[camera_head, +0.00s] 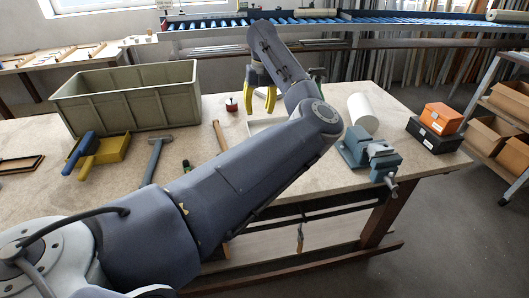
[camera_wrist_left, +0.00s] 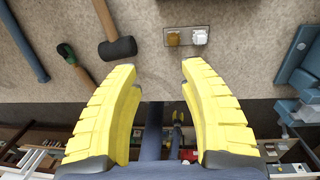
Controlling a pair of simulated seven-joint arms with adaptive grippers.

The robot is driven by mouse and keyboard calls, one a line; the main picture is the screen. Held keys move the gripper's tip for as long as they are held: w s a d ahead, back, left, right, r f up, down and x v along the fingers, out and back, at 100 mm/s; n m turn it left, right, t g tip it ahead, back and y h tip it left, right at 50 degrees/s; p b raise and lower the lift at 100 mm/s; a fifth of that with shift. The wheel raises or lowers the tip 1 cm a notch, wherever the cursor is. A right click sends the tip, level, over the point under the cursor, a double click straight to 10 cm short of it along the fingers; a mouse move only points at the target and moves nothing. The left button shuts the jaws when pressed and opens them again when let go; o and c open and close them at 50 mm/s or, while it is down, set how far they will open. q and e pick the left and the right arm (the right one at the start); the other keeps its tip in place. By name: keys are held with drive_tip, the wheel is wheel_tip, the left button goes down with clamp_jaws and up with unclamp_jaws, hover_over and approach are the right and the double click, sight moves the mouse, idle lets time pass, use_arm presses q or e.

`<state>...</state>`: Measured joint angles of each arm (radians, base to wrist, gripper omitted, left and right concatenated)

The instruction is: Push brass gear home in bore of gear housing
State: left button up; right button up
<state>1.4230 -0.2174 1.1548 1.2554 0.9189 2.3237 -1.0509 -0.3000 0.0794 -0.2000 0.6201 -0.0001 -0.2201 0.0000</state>
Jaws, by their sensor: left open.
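My left gripper (camera_head: 262,92) is open and empty above the far part of the bench in the head view. Its yellow fingers frame the left wrist view (camera_wrist_left: 160,95), wide apart with nothing between them. Beyond the fingertips, a small grey plate (camera_wrist_left: 186,47) lies on the bench, apart from the gripper. It carries a brass-coloured piece (camera_wrist_left: 173,38), probably the gear, and a white piece (camera_wrist_left: 200,36) beside it. I cannot tell which part is the housing, nor how the brass piece sits. My arm seems to hide this plate in the head view. My right gripper is not seen.
A grey-blue vise (camera_head: 370,150) and a white cylinder (camera_head: 362,112) stand on the right. A large crate (camera_head: 128,98) and a yellow bin (camera_head: 108,150) are on the left. A black-headed mallet (camera_wrist_left: 118,47) and a green-handled tool (camera_wrist_left: 66,53) lie left of the plate.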

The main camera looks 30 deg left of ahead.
use_arm(q)
drive_tip(key=shift+h, duration=0.4)
drive_tip(key=f, duration=0.6)
drive_tip(key=d+f, duration=0.1)
drive_tip(key=f, duration=0.5)
drive_tip(key=d+f, duration=0.1)
drive_tip(key=f, duration=0.5)
drive_tip(key=shift+w, duration=0.35)
drive_tip(key=shift+c, duration=0.5)
clamp_jaws()
